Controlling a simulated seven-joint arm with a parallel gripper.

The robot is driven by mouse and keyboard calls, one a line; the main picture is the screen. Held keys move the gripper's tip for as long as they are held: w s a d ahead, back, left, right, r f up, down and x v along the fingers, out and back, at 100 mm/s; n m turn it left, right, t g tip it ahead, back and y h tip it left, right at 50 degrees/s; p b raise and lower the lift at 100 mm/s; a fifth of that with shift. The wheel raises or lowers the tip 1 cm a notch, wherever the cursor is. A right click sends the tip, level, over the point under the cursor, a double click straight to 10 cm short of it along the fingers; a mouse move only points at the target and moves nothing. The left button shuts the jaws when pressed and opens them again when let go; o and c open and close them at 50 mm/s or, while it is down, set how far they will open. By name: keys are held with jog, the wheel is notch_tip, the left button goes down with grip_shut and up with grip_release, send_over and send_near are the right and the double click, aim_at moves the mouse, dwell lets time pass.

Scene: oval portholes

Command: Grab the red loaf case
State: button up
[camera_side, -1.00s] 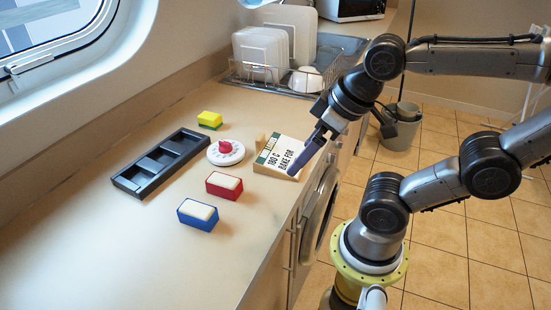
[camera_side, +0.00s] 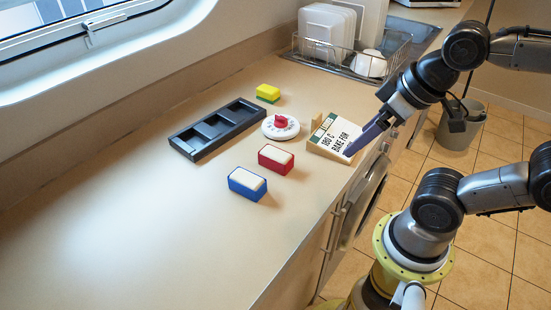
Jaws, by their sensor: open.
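The red loaf case (camera_side: 276,159) is a small red box with a cream top. It sits on the counter, between the blue case and the white dial. My gripper (camera_side: 352,150) is above the right part of the sign board, to the right of the red case and apart from it. Its purple finger points down and to the left. The jaws are open with nothing seen between them, though the far finger is hidden.
A blue case (camera_side: 247,184) with a cream top stands in front. A white dial with a red knob (camera_side: 281,127), a lettered sign board (camera_side: 334,137), a black three-slot tray (camera_side: 217,129) and a yellow-green block (camera_side: 268,93) stand behind. A dish rack (camera_side: 350,58) is at the back. The front-left counter is clear.

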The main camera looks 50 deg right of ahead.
jog(key=w+r+g, duration=0.2)
jog(key=w+r, duration=0.3)
jog(key=w, duration=0.1)
jog(key=g, duration=0.4)
send_over(276, 152)
notch_tip(276, 152, down, 14)
jog(key=shift+s, duration=0.15)
jog(key=shift+f, duration=2.8)
grip_shut()
